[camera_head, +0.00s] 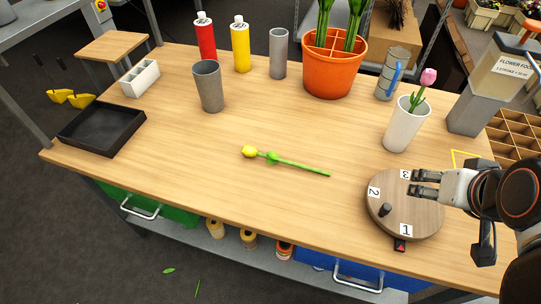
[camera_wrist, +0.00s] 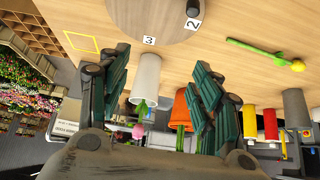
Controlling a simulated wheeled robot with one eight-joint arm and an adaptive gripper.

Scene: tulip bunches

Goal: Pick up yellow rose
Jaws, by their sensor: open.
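The yellow rose (camera_head: 250,152) lies on its side in the middle of the wooden table, its green stem (camera_head: 300,167) pointing right. In the wrist view the yellow rose (camera_wrist: 297,65) shows at the right edge, with its stem running left. My gripper (camera_head: 414,183) is over the round wooden disc at the right, well to the right of the rose. In the wrist view my gripper (camera_wrist: 160,85) has its fingers wide apart with nothing between them in its grasp.
The numbered disc (camera_head: 378,218) has a dark knob. A white vase (camera_head: 405,125) with a pink tulip, an orange pot (camera_head: 334,70), a grey cup (camera_head: 208,86) and a black tray (camera_head: 98,132) stand around. The table around the rose is clear.

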